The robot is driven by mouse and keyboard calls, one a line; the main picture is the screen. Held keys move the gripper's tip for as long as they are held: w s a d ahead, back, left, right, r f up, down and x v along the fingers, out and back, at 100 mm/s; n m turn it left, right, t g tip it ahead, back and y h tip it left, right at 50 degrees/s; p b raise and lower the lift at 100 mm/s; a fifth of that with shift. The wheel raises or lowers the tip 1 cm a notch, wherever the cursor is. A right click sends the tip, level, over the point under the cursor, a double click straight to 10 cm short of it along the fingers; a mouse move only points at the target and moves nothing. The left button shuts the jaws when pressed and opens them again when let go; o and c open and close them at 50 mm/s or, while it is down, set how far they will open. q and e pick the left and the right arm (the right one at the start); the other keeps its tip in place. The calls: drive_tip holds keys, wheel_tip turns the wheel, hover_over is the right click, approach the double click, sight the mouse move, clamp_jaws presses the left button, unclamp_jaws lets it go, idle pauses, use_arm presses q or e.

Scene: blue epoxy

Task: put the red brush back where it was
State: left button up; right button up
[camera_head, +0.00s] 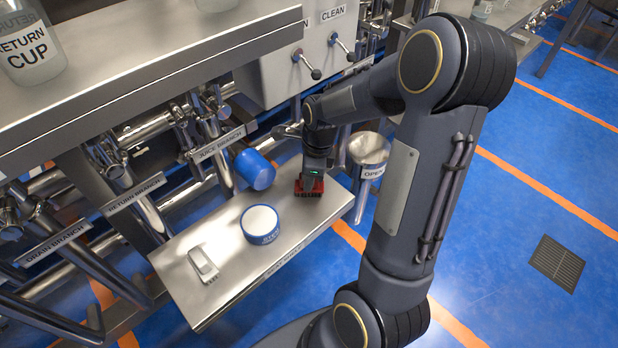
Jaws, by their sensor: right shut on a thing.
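The red brush (309,188) is at the far right end of the small steel shelf (225,290), low at the shelf surface. My right gripper (312,180) points down over it and is shut on it. The gripper hides the upper part of the brush, and I cannot tell whether the brush rests on the shelf or hangs just above it. My left gripper is not in view.
A blue and white round tub (262,225) and a small pale block-like item (203,263) stand on the shelf. A blue cylinder (255,168) is behind it. A funnel labelled OPEN (369,152) is close right of my gripper. Pipes crowd the back.

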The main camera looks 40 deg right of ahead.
drive_tip(key=o, duration=0.9)
drive_tip(key=shift+f, duration=0.15)
drive_tip(key=r+p, duration=0.1)
drive_tip(key=r, duration=0.2)
drive_tip(key=r+p, duration=0.1)
drive_tip(key=r, duration=0.3)
drive_tip(key=s+d+r+p, duration=0.1)
drive_tip(key=r, duration=0.3)
drive_tip(key=shift+d+r+p, duration=0.1)
drive_tip(key=shift+p, duration=0.3)
drive_tip(key=s+a+r+n+t+y, duration=0.1)
drive_tip(key=s+a+n, duration=0.3)
drive_tip(key=n, duration=0.4)
drive_tip(key=s+a+r+n+t, duration=0.2)
drive_tip(key=s+a+n, duration=0.3)
drive_tip(key=n, duration=0.3)
drive_tip(key=s+a+r+n+t+y, duration=0.1)
drive_tip(key=s+a+r+n, duration=0.2)
drive_tip(key=s+a+n, duration=0.2)
drive_tip(key=shift+s+n+t+y, duration=0.15)
drive_tip(key=shift+s+n, duration=0.2)
drive_tip(key=shift+n, duration=0.5)
drive_tip(key=shift+s+n+t+y, duration=0.15)
drive_tip(key=shift+s+n, duration=0.2)
drive_tip(key=shift+n, duration=0.5)
